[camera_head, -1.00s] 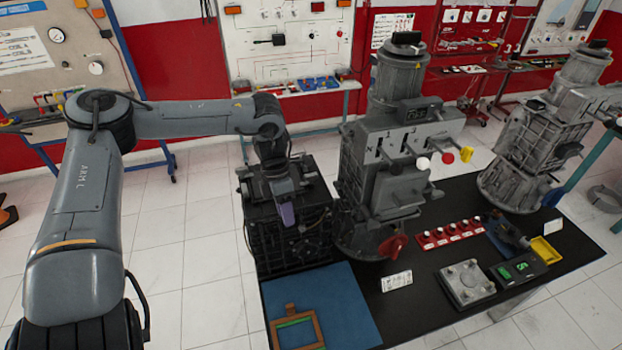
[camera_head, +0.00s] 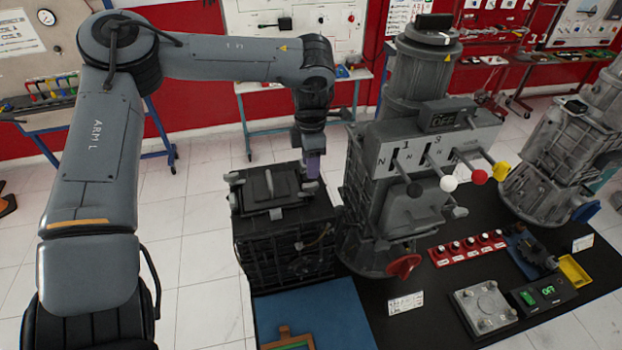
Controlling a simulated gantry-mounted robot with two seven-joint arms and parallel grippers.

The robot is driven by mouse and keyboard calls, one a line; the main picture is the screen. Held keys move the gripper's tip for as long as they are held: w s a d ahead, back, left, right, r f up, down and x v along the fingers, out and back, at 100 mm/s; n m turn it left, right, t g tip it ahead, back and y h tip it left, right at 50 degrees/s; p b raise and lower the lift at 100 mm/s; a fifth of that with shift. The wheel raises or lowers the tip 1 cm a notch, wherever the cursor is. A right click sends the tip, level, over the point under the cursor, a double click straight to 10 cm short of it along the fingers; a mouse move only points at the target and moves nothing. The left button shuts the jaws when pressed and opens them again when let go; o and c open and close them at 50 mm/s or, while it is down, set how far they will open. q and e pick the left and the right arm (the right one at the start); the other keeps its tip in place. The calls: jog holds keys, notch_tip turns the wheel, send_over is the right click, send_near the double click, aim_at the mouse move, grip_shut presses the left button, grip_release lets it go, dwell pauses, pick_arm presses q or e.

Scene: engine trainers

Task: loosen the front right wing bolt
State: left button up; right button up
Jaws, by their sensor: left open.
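A black box-shaped unit (camera_head: 285,245) stands at the left end of the dark bench, with a clamped lid (camera_head: 268,190) on top. A grey square plate (camera_head: 484,308) with a round knob or bolt near each corner lies at the front of the bench. My left gripper (camera_head: 312,166) points down at the right rear of the black unit's lid, its purple finger near the lid's edge. It is open, and I see nothing held. Whether it touches anything is unclear. My right gripper is out of view.
A tall grey machine (camera_head: 395,200) with colour-knobbed levers stands close right of my left gripper. A red switch strip (camera_head: 466,249), a small display (camera_head: 543,292) and a yellow tray (camera_head: 574,270) lie further right. A blue mat (camera_head: 325,312) in front is mostly clear.

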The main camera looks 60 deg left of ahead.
aim_at(310, 184)
pick_arm(q)
notch_tip(310, 184, down, 7)
jog(key=shift+r, duration=0.2)
jog(key=shift+a, duration=0.1)
grip_shut()
dwell(0.3)
